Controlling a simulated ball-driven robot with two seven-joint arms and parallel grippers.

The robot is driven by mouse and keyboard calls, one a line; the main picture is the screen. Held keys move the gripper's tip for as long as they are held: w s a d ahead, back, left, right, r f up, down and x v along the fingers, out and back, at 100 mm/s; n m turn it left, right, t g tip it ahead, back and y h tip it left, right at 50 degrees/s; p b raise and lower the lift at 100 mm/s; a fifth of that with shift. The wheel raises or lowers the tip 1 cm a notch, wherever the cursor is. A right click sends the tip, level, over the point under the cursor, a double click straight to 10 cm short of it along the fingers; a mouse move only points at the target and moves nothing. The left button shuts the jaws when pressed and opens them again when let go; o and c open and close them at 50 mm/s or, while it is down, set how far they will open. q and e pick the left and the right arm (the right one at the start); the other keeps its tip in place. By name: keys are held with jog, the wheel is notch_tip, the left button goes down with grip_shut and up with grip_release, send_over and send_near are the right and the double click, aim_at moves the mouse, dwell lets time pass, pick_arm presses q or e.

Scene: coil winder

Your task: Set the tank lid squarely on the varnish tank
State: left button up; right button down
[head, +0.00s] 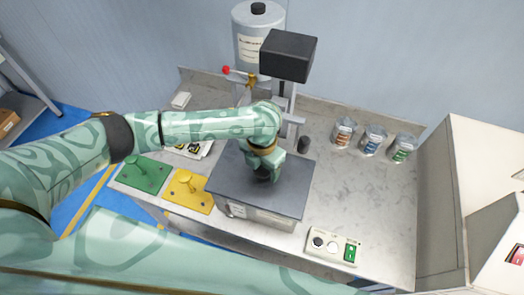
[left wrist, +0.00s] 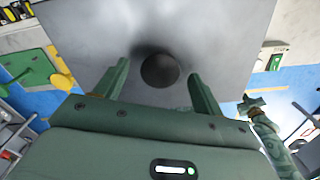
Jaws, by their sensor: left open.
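The tank lid (head: 285,188) is a flat dark grey plate with a round black knob. It lies over the varnish tank (head: 270,217), a grey box with a label on its front, on the bench. The lid roughly lines up with the tank; whether it sits fully flush I cannot tell. My left gripper (head: 267,172) is over the lid's middle, pointing down. In the left wrist view its two fingers are open, either side of the knob (left wrist: 160,70), with gaps on both sides. My right gripper (left wrist: 251,104) appears small at the right of that view; its jaws are unclear.
A green plate (head: 142,174) and a yellow plate (head: 188,192), each with a handle, lie left of the tank. A control box (head: 334,246) stands front right. Several cans (head: 373,141) stand at the back right. A dark-headed post (head: 288,56) rises behind. The bench's right middle is clear.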

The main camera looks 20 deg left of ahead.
pick_arm(q)
notch_tip(320, 180, up, 16)
jog(key=p, duration=0.3)
jog(key=shift+f, duration=0.2)
jog(key=shift+f, duration=0.1)
